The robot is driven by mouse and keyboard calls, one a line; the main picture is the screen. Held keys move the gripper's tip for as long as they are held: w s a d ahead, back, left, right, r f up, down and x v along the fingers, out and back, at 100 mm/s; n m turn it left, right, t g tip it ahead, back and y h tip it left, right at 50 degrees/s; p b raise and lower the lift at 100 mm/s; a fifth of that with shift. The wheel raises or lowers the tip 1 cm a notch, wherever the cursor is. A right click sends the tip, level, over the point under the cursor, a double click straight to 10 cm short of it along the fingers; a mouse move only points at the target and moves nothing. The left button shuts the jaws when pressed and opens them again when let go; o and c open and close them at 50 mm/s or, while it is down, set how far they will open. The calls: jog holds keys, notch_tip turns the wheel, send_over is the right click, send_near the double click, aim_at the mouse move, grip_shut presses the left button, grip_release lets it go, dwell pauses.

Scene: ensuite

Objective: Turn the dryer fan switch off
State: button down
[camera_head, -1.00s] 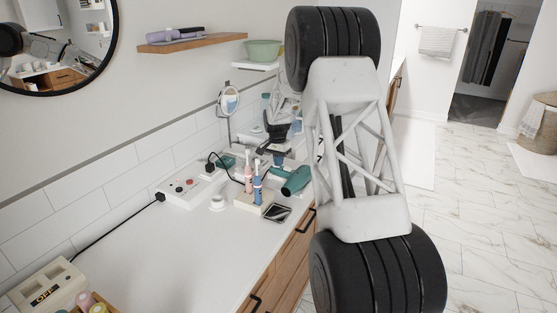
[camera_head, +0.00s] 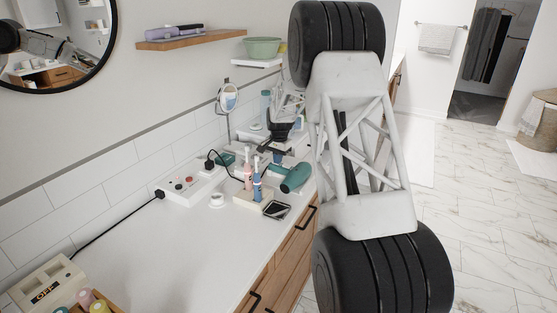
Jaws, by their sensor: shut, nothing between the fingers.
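A teal hair dryer (camera_head: 297,178) lies on the white counter, beside my arm. No fan switch can be made out on it at this size. A white power strip (camera_head: 190,186) with red and dark round parts sits against the tiled wall, with a black plug at its far end. My gripper (camera_head: 266,148) is small and dark at the far part of the counter, behind the toothbrushes and near the dryer. It appears shut and empty. My own arm hides part of the counter to the right of it.
Toothbrushes (camera_head: 257,182) stand in a pale holder, with a phone (camera_head: 277,210) in front. A small round mirror (camera_head: 228,97) stands behind. A beige box marked OFF (camera_head: 45,292) sits at the lower left. The near counter (camera_head: 180,250) is mostly clear.

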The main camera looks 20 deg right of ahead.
jog(key=shift+w+a+f, duration=0.25)
jog(key=shift+w+a, duration=0.05)
jog(key=shift+a, duration=0.2)
dwell(0.3)
notch_tip(320, 180, up, 15)
jog(key=s+d, duration=0.1)
jog(key=shift+s+d+f, duration=0.2)
jog(key=shift+d, duration=0.05)
dwell(0.4)
dwell(0.4)
